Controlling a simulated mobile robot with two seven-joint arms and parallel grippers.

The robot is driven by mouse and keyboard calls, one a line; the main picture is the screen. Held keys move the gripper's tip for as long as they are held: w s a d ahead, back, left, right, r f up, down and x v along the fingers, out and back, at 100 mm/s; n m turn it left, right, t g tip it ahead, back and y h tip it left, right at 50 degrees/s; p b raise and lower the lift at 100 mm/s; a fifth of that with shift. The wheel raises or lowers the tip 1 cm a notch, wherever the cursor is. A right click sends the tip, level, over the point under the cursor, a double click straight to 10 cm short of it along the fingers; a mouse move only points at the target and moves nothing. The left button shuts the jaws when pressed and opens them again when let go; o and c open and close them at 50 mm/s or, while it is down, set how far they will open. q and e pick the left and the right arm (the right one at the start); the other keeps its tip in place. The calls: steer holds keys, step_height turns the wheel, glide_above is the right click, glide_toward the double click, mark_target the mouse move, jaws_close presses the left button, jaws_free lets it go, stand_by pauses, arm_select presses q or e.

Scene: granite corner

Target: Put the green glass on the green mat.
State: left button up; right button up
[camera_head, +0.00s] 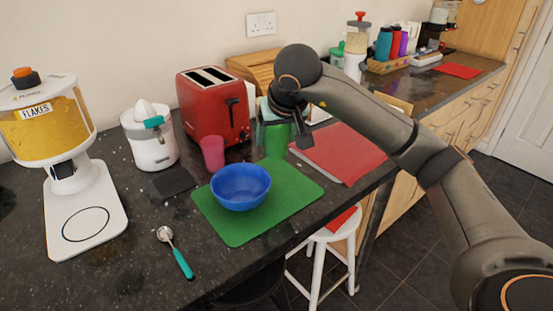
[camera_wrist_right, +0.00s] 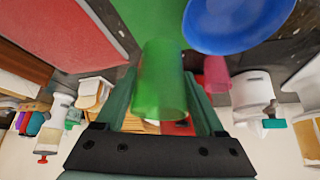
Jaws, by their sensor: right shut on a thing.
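The green glass (camera_head: 274,142) is a translucent tumbler at the back edge of the green mat (camera_head: 235,226), between the red toaster and the red mat. In the right wrist view, the green glass (camera_wrist_right: 160,82) is between the two fingers of my right gripper (camera_wrist_right: 165,75). I cannot tell whether its base touches the counter or is just above it. A blue bowl (camera_head: 240,187) stands on the green mat, which also shows in the right wrist view (camera_wrist_right: 160,17). My left gripper is not in view.
A pink cup (camera_head: 212,153) stands left of the glass, before the red toaster (camera_head: 213,106). A red mat (camera_head: 343,153) lies to the right. A spoon (camera_head: 175,252) lies in front. The green mat is bare right of the bowl and in front of it.

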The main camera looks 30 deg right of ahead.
steer(key=x, duration=0.3)
steer(key=d+x, duration=0.1)
steer(key=x, duration=0.2)
steer(key=shift+w+d, duration=0.1)
steer(key=shift+d, duration=0.05)
steer(key=shift+w+d+f, duration=0.1)
steer(key=shift+f, duration=0.85)
steer(key=shift+w+d+f, duration=0.1)
steer(key=shift+f, duration=0.8)
steer(key=shift+f, duration=0.15)
steer(key=o, duration=1.5)
steer(key=shift+c, duration=0.2)
steer(key=shift+s+a+r, duration=0.1)
steer(key=shift+s+r, duration=0.05)
steer(key=shift+r, duration=0.35)
steer(key=v, duration=1.1)
steer(key=shift+s+a, duration=0.1)
